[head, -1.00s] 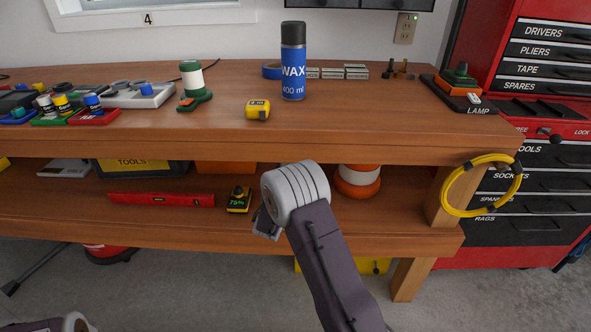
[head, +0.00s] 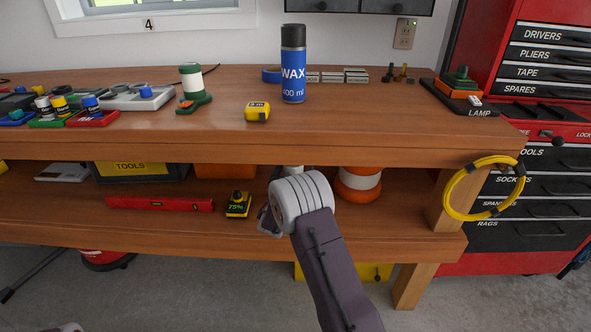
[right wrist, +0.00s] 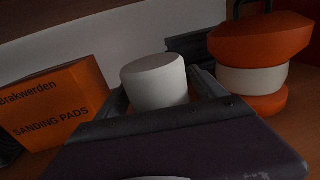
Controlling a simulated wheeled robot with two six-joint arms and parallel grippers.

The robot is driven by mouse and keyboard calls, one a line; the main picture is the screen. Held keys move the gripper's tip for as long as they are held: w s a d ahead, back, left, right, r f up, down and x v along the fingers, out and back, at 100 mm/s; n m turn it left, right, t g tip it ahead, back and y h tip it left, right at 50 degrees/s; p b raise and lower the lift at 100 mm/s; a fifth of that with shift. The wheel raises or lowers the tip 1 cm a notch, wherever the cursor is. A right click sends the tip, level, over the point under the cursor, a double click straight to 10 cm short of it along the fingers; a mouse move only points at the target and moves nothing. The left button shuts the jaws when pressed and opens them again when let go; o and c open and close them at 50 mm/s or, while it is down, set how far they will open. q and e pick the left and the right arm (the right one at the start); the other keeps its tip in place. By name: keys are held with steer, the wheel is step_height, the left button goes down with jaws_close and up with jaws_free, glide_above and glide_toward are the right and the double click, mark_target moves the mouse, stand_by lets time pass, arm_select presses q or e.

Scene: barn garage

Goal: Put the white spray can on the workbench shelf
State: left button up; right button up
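The white spray can, seen as a plain white cylinder (right wrist: 155,82), stands on the lower shelf (head: 330,222) of the workbench in the right wrist view. Only a small white part of it (head: 293,169) shows in the head view, behind my right wrist. My right gripper (right wrist: 162,92) has its fingers on either side of the can; they look spread, with little space beside it. The can's lower part is hidden by the gripper. In the head view my right gripper (head: 268,220) is mostly hidden by its wrist. My left gripper is out of view.
An orange-and-white round object (head: 358,184) stands close right of the can. An orange sanding pads box (right wrist: 55,105) is left of it. A yellow-black battery (head: 238,204) and red level (head: 160,204) lie nearer the shelf front. The benchtop (head: 350,130) is above.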

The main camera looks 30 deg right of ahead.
steer(key=p+v, duration=0.3)
steer(key=v, duration=0.9)
steer(key=s+d+f+m+g, duration=0.25)
steer(key=s+m+g, duration=0.35)
steer(key=s, duration=0.3)
steer(key=s+d+f+m+g, duration=0.2)
steer(key=s+d+m+g, duration=0.3)
steer(key=s, duration=0.4)
steer(key=s+a+f+m+g+y, duration=0.2)
steer(key=s+a+f+m+y, duration=0.1)
steer(key=s+a+m+y, duration=0.3)
steer(key=s+a+f+m+g+y, duration=0.1)
steer(key=s+a+f+m+y, duration=0.15)
steer(key=a+m, duration=0.45)
steer(key=w+a+r+m+t+y, duration=0.1)
steer(key=w+a+m+t+y, duration=0.1)
steer(key=a+m+y, duration=0.35)
step_height(320, 180, up, 32)
steer(key=a+n+h+p, duration=0.1)
steer(key=n+p, duration=0.1)
steer(key=p, duration=3)
steer(key=shift+s+a+h, duration=0.2)
steer(key=shift+a+h, duration=0.1)
